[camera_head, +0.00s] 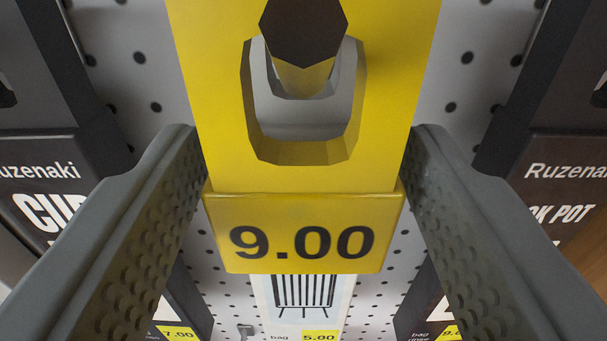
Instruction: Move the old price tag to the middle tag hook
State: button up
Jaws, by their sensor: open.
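A yellow price tag (305,232) reading 9.00 hangs on a dark-ended hook (303,32) that passes through the hole in its upper plate. It is large and close in the centre of the view. My gripper (304,150) is open, with one grey dimpled finger on each side of the tag. Both finger ends are close beside the tag's edges; I cannot tell whether they touch it. Which hook is the middle tag hook cannot be told from this view.
Dark Ruzenaki packages flank the view at left (40,185) and right (572,185). White pegboard (455,60) lies behind.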

jog(key=c, duration=0.7)
jog(key=shift+r, duration=0.65)
jog(key=shift+s, duration=0.15)
jog(key=shift+s, duration=0.45)
jog(key=shift+s, duration=0.15)
jog(key=shift+s, duration=1.25)
jog(key=shift+s, duration=0.1)
